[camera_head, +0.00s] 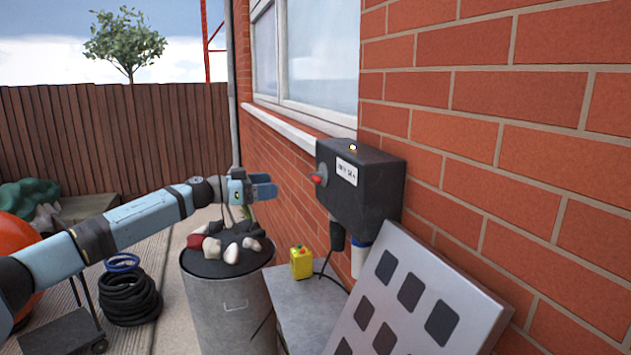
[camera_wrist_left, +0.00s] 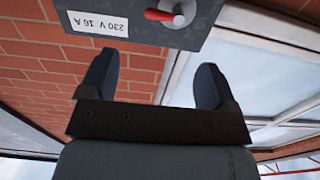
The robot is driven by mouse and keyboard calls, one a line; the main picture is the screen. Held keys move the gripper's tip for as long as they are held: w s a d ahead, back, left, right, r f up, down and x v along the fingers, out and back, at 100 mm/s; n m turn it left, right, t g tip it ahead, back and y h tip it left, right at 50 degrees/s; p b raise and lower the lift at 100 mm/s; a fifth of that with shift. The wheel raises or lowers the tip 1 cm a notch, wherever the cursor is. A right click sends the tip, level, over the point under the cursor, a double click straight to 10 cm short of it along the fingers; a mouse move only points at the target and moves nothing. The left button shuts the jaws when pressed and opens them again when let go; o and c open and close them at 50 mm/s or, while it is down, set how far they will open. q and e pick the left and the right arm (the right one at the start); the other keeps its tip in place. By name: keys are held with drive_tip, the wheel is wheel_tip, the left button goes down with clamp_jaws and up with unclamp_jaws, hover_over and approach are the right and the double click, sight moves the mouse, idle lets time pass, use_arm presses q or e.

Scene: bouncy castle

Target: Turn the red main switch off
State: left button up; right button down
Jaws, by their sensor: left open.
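The red main switch (camera_head: 316,179) is a red handle on a grey round mount at the left end of a dark grey box (camera_head: 362,190) on the brick wall. In the left wrist view the red handle (camera_wrist_left: 158,15) and its grey knob show at the top, beside a white label (camera_wrist_left: 98,23) reading "230 V 16 A", upside down. My left gripper (camera_head: 265,187) is open and empty, to the left of the box and apart from the switch. Its two dark fingers (camera_wrist_left: 152,84) point up towards the box in the wrist view. My right gripper is not seen.
A metal bin (camera_head: 228,305) topped with red, white and dark lumps stands below my left gripper. A yellow box (camera_head: 301,262) sits on a grey table (camera_head: 312,305). A grey panel with dark pads (camera_head: 470,305) leans at front right. A window (camera_head: 305,60) is above left.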

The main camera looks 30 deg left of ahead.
sight(316, 176)
use_arm(q)
drive_tip(key=x, duration=0.4)
drive_tip(key=p+x, duration=0.1)
drive_tip(key=x, duration=0.7)
drive_tip(key=shift+w+r+p, duration=0.2)
drive_tip(key=shift+r+p, duration=0.05)
drive_tip(key=shift+p, duration=0.05)
drive_tip(key=shift+w+d, duration=0.45)
drive_tip(key=shift+w, duration=0.05)
drive_tip(key=shift+c, duration=0.5)
drive_tip(key=shift+w+f, duration=0.1)
drive_tip(key=shift+f, duration=0.1)
drive_tip(key=c, duration=0.6)
drive_tip(key=shift+c, duration=0.2)
